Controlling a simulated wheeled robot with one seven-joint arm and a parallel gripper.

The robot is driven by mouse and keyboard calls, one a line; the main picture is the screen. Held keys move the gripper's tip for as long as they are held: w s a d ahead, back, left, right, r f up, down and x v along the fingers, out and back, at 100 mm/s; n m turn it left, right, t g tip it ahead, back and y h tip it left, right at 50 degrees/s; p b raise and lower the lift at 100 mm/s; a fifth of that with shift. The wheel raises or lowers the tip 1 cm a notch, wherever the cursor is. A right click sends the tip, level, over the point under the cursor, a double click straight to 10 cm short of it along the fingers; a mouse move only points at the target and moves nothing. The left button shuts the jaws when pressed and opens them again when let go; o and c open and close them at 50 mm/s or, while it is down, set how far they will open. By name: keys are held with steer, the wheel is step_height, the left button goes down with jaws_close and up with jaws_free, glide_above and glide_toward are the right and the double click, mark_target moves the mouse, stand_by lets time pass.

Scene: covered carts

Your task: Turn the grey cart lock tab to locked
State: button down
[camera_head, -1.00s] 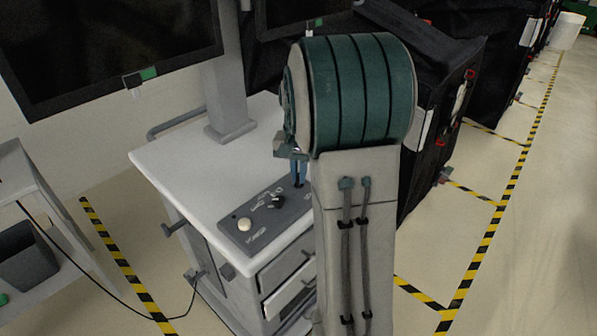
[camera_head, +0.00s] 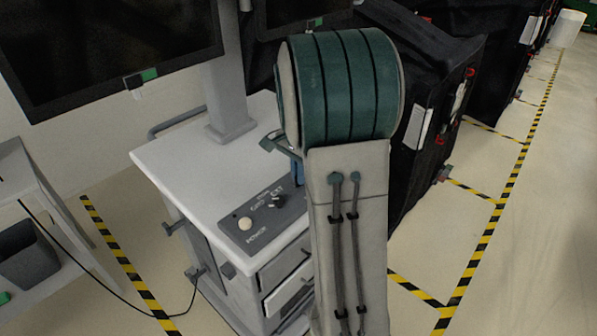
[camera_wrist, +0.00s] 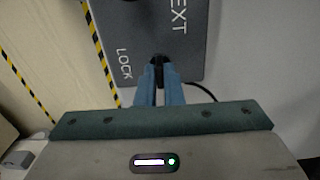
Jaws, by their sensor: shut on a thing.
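The grey control panel (camera_head: 252,222) lies on the white cart top, with a light round button and a black knob on it. In the wrist view the panel (camera_wrist: 140,22) shows the words LOCK and EXT. The dark lock tab (camera_wrist: 157,63) is at the panel's end, beside the word LOCK. My gripper (camera_wrist: 159,84) has its blue fingers shut on this tab, and they cover much of it. In the head view my arm hides most of the gripper (camera_head: 298,172) and the tab. The tab's exact angle is hard to tell.
The white cart (camera_head: 180,155) has a monitor post (camera_head: 228,95) and a drawer standing partly out (camera_head: 287,292). Black covered carts (camera_head: 425,110) stand behind my arm. A grey shelf unit (camera_head: 30,190) is at the left. Striped tape marks the floor; the right aisle is clear.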

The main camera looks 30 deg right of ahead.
stand_by(0.3)
steer(key=c, duration=1.6)
jaws_free()
steer(key=shift+o, duration=0.2)
steer(key=shift+r, duration=0.15)
step_height(320, 180, up, 14)
steer(key=shift+f, duration=0.2)
steer(key=s+a+f+n+t, duration=0.1)
steer(key=s+a+f+n, duration=0.3)
steer(key=s+a+n, duration=0.3)
steer(key=s+a+f+n+t, duration=0.2)
steer(key=s+a+f+n, duration=0.3)
steer(key=s, duration=0.7)
steer(key=shift+a+n, duration=1.05)
steer(key=shift+n, duration=0.05)
